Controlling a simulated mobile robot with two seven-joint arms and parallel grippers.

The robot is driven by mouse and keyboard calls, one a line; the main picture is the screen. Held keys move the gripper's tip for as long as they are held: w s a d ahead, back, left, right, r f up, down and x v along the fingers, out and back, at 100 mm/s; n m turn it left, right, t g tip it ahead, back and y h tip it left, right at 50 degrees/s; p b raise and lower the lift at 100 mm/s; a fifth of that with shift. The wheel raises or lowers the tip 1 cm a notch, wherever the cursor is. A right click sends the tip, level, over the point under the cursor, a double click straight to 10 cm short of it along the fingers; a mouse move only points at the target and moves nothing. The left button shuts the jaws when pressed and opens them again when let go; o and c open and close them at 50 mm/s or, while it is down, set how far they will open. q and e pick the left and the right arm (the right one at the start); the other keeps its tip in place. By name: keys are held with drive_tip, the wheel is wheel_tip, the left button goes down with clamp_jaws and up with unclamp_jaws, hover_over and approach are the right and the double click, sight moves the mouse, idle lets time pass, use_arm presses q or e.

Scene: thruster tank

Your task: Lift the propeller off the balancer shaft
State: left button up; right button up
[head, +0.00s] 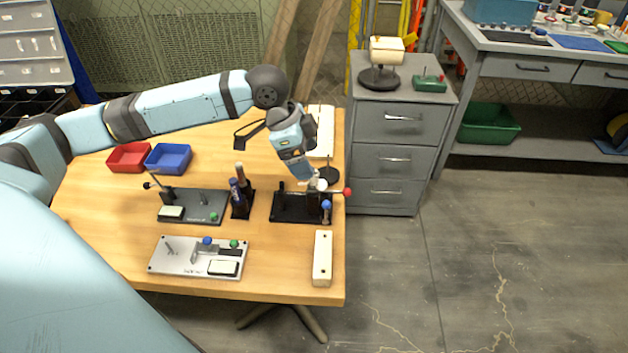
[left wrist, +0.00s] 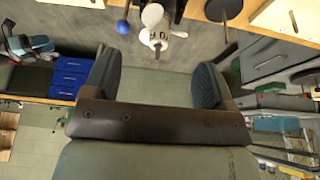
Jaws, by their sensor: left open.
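My left gripper (head: 303,178) reaches down over the right part of the table, above a black fixture base (head: 290,213). In the left wrist view its two fingers (left wrist: 155,75) stand wide apart with nothing between them. A small pale piece, seemingly the propeller (left wrist: 158,36), shows just beyond the fingertips, apart from them, with a white rounded part beside it. In the head view a pale bit (head: 318,186) of it shows beside the gripper. The gripper partly hides it, and I cannot make out the shaft. My right gripper is not in view.
A red ball (head: 348,191) sticks out at the table's right edge, and a blue knob (head: 326,205) stands close by. A dark disc (head: 328,175) lies behind. A white block (head: 322,258) lies in front. A second fixture (head: 196,206) and red and blue trays (head: 168,159) are left.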

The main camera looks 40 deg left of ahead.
sight(321, 184)
use_arm(q)
drive_tip(key=x, duration=0.1)
drive_tip(key=b+x, duration=0.1)
drive_tip(key=x, duration=0.3)
drive_tip(key=shift+w+a+f+b, duration=0.25)
drive_tip(key=shift+w+a+b, duration=0.05)
drive_tip(key=shift+w, duration=0.05)
drive_tip(key=c, duration=0.9)
